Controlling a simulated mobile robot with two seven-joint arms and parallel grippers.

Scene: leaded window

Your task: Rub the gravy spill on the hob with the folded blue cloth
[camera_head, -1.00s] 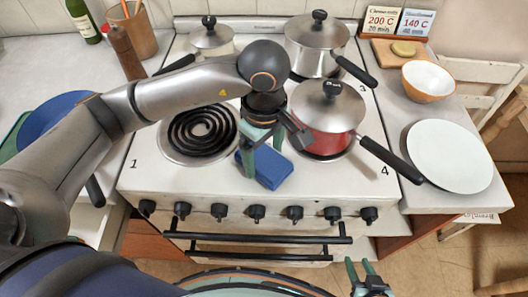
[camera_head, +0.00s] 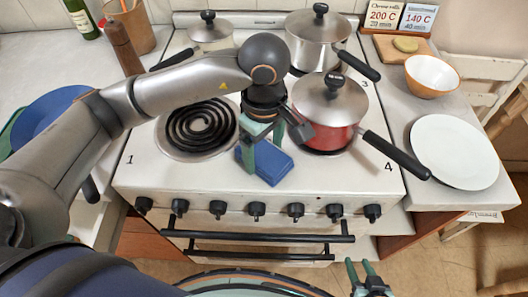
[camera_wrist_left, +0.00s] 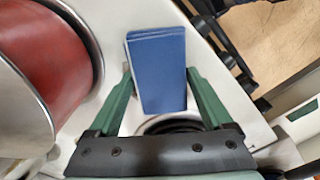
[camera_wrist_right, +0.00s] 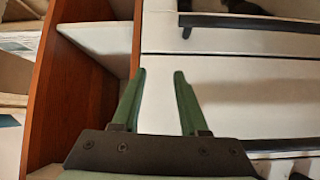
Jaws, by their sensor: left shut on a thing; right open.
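The folded blue cloth (camera_head: 272,165) lies on the white hob (camera_head: 200,182) between the front left coil and the red pot. My left gripper (camera_head: 263,153) points down at it from above, with its fingers on either side of it. In the left wrist view the cloth (camera_wrist_left: 157,70) sits between the two green fingers (camera_wrist_left: 160,78), and the gripper is shut on it. I cannot make out the gravy spill; the cloth, gripper or arm may hide it. My right gripper (camera_head: 359,265) is open and empty, low in front of the oven; its fingers (camera_wrist_right: 159,73) show apart in the right wrist view.
The red lidded pot (camera_head: 322,118) stands close right of the cloth, its black handle (camera_head: 395,155) reaching over the front right. The bare coil (camera_head: 200,127) is to the left. Steel pots (camera_head: 314,42) stand behind. Control knobs (camera_head: 256,210) line the front edge.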

